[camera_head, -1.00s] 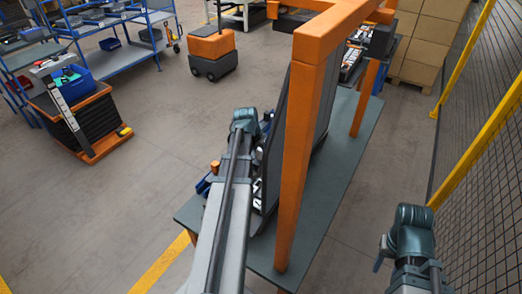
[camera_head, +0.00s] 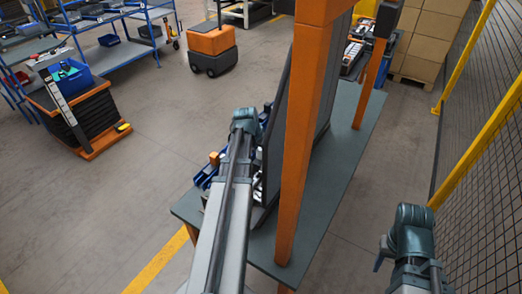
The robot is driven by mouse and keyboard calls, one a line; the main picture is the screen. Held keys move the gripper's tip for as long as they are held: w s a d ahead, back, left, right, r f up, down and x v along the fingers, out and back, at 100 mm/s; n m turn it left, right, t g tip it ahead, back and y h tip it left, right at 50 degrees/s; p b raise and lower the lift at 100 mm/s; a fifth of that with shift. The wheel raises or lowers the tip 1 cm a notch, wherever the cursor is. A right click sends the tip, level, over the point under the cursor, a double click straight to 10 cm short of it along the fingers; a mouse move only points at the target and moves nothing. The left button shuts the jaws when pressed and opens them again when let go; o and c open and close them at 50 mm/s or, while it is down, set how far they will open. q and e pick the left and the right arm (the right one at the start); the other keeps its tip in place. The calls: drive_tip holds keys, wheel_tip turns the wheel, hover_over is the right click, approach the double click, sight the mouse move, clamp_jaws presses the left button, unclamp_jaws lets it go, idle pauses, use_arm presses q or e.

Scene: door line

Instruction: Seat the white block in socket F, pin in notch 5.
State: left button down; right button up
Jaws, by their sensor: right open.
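I cannot make out the white block, socket F or notch 5 in the head view. A grey-green table (camera_head: 345,150) carries an orange frame (camera_head: 297,150) and a tall dark panel (camera_head: 323,85). My left arm reaches along the left side of the panel, its teal wrist beside the panel's edge; its gripper is hidden. My right gripper (camera_head: 381,254) hangs in front at the lower right, open, apart from the table and with nothing seen in it.
Blue parts (camera_head: 205,176) and a small orange piece (camera_head: 214,158) sit on the table's left side, partly behind my left arm. A yellow-posted mesh fence (camera_head: 487,140) stands at right. An orange cart (camera_head: 212,47) and open floor lie left.

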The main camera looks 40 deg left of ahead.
sight(261, 158)
use_arm(q)
drive_tip(key=shift+f, duration=0.15)
drive_tip(key=shift+f+b, duration=2.25)
drive_tip(key=shift+b, duration=0.15)
drive_tip(key=shift+c, duration=2)
unclamp_jaws()
drive_tip(key=shift+r, duration=0.1)
drive_tip(key=p+v, duration=1.2)
drive_tip(key=v, duration=0.1)
drive_tip(key=shift+r+p, duration=0.35)
drive_tip(key=shift+p, duration=0.05)
drive_tip(key=shift+s+d, duration=0.1)
drive_tip(key=shift+s, duration=0.05)
